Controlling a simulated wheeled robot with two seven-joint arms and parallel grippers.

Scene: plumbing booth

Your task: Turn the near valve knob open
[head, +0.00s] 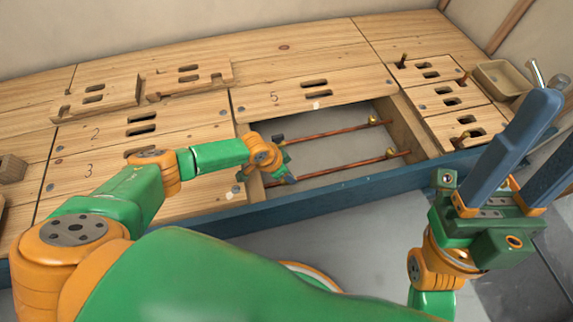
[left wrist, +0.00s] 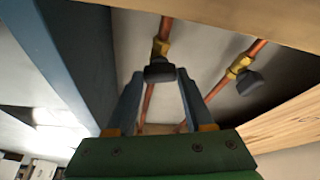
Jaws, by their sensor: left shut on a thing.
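The near valve has a dark knob (left wrist: 160,72) on a brass body (left wrist: 160,46) on a copper pipe. My left gripper (left wrist: 160,78) has its two fingers on either side of this knob and is shut on it. In the head view my left gripper (head: 287,172) is at the left end of the near copper pipe (head: 350,168), and it largely hides the near knob. The far valve's dark knob (left wrist: 249,83) stands apart from my fingers, and it also shows in the head view (head: 277,138). My right gripper (head: 548,135) is open and empty at the right.
The pipes run inside an opening in the wooden deck, with a blue front edge (head: 330,177) close to my left gripper. Wooden panels with slots (head: 312,96) surround it. A wooden box (head: 503,78) with a metal tool (head: 537,73) stands at the back right.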

